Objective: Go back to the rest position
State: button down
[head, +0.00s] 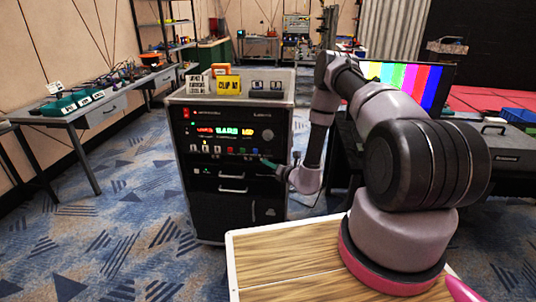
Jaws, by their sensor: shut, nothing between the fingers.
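My gripper (272,165) is at the end of my arm, in front of the right side of a black equipment rack (232,213). It is small in the picture and looks shut and empty. Its fingers point left at the panel, just below a row of small coloured buttons (243,152). I cannot tell whether the fingertips touch the panel. Above the buttons is a lit display (226,132) with red, green and yellow text. My arm is bent and reaches down from the right.
Signs, including a yellow one (228,86), stand on the rack top. A long table (100,113) with equipment is at left. A monitor with colour bars (405,82) stands behind my arm. A wooden top (275,262) is in the foreground. The carpet (125,215) at left is clear.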

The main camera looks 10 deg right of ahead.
jog(key=shift+r, duration=0.1)
jog(key=s+a+r+n+g+y, duration=0.1)
jog(key=a+r+n+g+y, duration=0.2)
jog(key=r, duration=0.6)
jog(key=s+a+r+n+g+y, duration=0.1)
jog(key=a+r+n+g+y, duration=0.15)
jog(key=r+n, duration=0.5)
jog(key=s+a+r+n+g+y, duration=0.1)
jog(key=a+r+n+g+y, duration=0.2)
jog(key=r, duration=0.8)
jog(key=s+a+r+n+g+h, duration=0.25)
jog(key=s+r+n+g, duration=0.25)
jog(key=s+r+n, duration=0.65)
jog(key=s+d+r+n+t+h, duration=0.3)
jog(key=s+d, duration=0.5)
jog(key=s, duration=0.3)
jog(key=s+d+r+n+t+h, duration=0.3)
jog(key=s+d+r+n+h, duration=0.2)
jog(key=s+d+r+h, duration=0.3)
jog(key=s+r, duration=0.1)
jog(key=s, duration=0.2)
jog(key=shift+s+d+r+n, duration=0.2)
jog(key=shift+d+r+n, duration=0.15)
jog(key=shift+r+n, duration=0.05)
